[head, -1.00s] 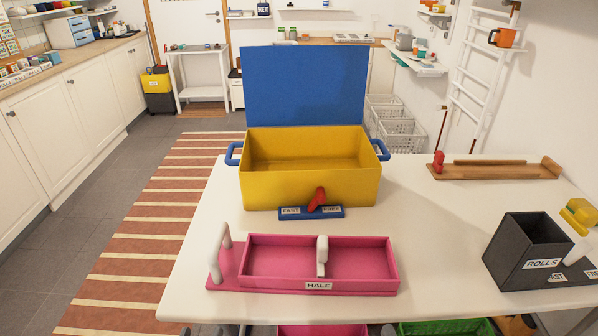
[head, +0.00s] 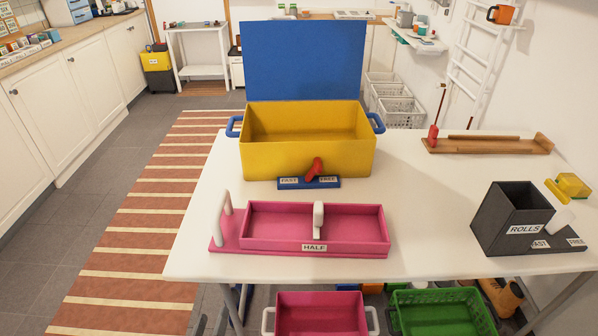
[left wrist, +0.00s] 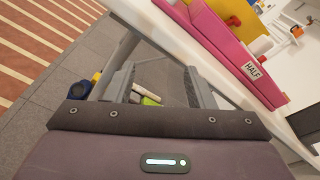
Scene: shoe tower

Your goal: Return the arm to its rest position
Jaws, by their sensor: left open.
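My left gripper (left wrist: 157,84) shows in the left wrist view with its two grey fingers apart and nothing between them. It is in front of the white table (head: 205,262), off the tabletop and near its front edge. The pink tray (left wrist: 226,45) with the HALF label shows up and to the right of the fingers, apart from them. My right gripper is in neither view.
On the table stand the open yellow box (head: 300,160) with its blue lid (head: 305,60), the pink HALF tray (head: 230,245), the black ROLLS bin (head: 505,235) and a wooden rack (head: 490,147). Pink (head: 320,322) and green (head: 440,315) crates sit below. Striped rug (head: 140,240) lies left.

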